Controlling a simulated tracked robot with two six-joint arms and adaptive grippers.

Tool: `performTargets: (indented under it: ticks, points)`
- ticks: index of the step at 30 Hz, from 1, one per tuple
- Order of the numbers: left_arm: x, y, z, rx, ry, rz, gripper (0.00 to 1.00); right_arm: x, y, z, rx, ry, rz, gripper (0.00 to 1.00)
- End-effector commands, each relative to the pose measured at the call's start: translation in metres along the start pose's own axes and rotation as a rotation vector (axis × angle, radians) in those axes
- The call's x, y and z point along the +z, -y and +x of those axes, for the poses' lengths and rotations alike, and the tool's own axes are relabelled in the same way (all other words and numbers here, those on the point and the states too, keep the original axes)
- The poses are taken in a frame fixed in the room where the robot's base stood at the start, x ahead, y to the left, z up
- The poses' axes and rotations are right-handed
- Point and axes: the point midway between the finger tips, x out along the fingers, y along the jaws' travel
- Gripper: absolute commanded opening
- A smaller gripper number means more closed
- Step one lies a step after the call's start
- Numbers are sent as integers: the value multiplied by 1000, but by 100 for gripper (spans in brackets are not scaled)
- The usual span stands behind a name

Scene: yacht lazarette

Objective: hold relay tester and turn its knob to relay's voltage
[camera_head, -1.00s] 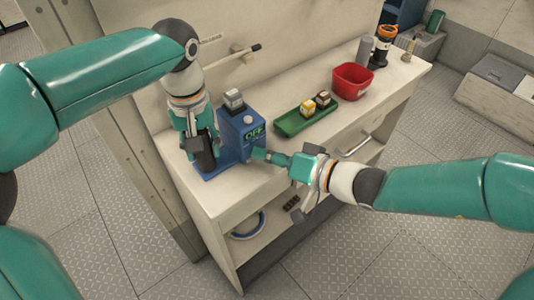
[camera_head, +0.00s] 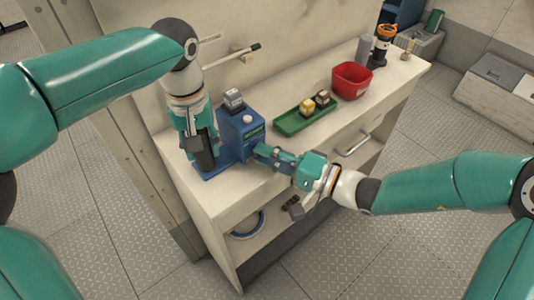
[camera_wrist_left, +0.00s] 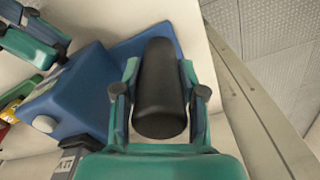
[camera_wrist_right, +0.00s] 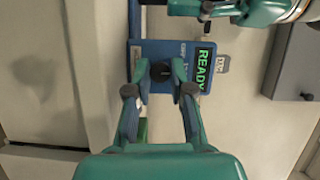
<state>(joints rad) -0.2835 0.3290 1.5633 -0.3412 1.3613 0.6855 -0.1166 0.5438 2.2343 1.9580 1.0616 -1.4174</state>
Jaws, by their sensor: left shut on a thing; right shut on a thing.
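The blue relay tester (camera_head: 236,128) stands upright on the white bench, with a grey relay (camera_head: 233,98) on its top. My left gripper (camera_head: 204,150) is shut on the tester's black upright handle (camera_wrist_left: 160,88). My right gripper (camera_head: 257,153) is shut on the black knob (camera_wrist_right: 160,71) on the tester's front face. The green display (camera_wrist_right: 205,70) reads READY in the right wrist view. Printed marks beside the knob are partly hidden by the fingers.
A green tray (camera_head: 290,125) holds a yellow-brown block (camera_head: 307,107) and a brown-white block (camera_head: 323,97). A red bin (camera_head: 351,81) stands behind it. A grey cylinder (camera_head: 364,50) and an orange-black item (camera_head: 384,45) are at the far end.

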Motion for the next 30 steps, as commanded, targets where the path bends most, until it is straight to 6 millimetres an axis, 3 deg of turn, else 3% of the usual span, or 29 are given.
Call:
performTargets:
  ticks: [19, 20, 24, 30]
  points:
    - [1, 2, 0, -4, 3, 0, 0, -2, -5, -1, -15, -9, 71, 0]
    - [1, 2, 0, -5, 3, 0, 0, -2, -5, -1, -15, -9, 71, 25]
    - [1, 2, 0, -4, 3, 0, 0, -2, -4, -1, -17, -7, 69, 47]
    - [0, 1, 0, -3, 2, 0, 0, 0, -4, -1, -18, -3, 67, 47]
